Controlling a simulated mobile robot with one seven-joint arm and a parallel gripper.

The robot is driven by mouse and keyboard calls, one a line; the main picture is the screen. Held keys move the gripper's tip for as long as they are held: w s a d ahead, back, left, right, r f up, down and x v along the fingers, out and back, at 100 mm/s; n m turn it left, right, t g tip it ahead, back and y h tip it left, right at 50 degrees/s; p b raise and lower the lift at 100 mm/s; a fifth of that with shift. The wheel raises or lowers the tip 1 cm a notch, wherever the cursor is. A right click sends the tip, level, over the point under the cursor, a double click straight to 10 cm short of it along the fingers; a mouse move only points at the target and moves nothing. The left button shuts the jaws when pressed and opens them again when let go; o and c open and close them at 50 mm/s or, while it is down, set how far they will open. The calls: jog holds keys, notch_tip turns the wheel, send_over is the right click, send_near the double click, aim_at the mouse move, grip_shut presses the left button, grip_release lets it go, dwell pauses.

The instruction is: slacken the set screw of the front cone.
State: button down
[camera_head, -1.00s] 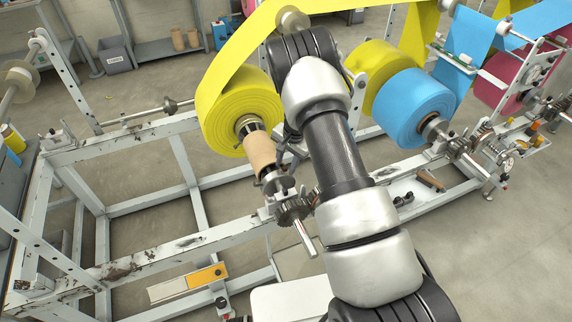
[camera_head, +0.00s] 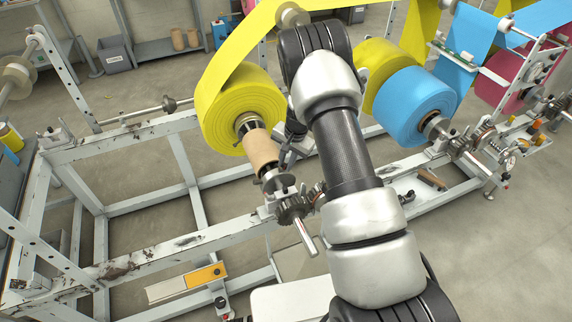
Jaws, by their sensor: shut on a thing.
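The yellow film roll (camera_head: 235,108) sits on a shaft over the frame, with a brown core (camera_head: 261,150) sticking out toward me. The front cone (camera_head: 270,175) is a dark and metal piece at the near end of that core. Its set screw is too small to make out. My gripper (camera_head: 285,158) is just right of the core and cone, partly hidden by my arm. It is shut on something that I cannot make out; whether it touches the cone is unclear.
A toothed gear (camera_head: 293,209) and a bare shaft end (camera_head: 306,238) lie just below the cone. A blue roll (camera_head: 413,106) stands right of my arm. The white frame rail (camera_head: 190,246) runs below. The frame's left bay is open.

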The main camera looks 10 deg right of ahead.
jog(key=n+b, duration=0.1)
jog(key=b, duration=0.1)
jog(key=n+b, duration=0.1)
jog(key=b, duration=0.1)
jog(key=shift+d+f+n+t+y, duration=0.1)
jog(key=shift+f+n+t+y, duration=0.2)
jog(key=shift+n+y, duration=0.1)
jog(key=n+b, duration=0.2)
jog(key=b, duration=0.1)
jog(key=shift+d+r+y, duration=0.1)
jog(key=shift+y, duration=0.2)
jog(key=shift+s+r+n+b, duration=0.1)
jog(key=shift+n+b, duration=0.5)
jog(key=shift+b, duration=0.1)
jog(key=c, duration=1.7)
grip_release()
jog(key=shift+o, duration=0.2)
jog(key=shift+r, duration=0.1)
jog(key=p+v, duration=0.1)
jog(key=v, duration=1.1)
jog(key=shift+d+p, duration=0.15)
jog(key=shift+p, duration=0.2)
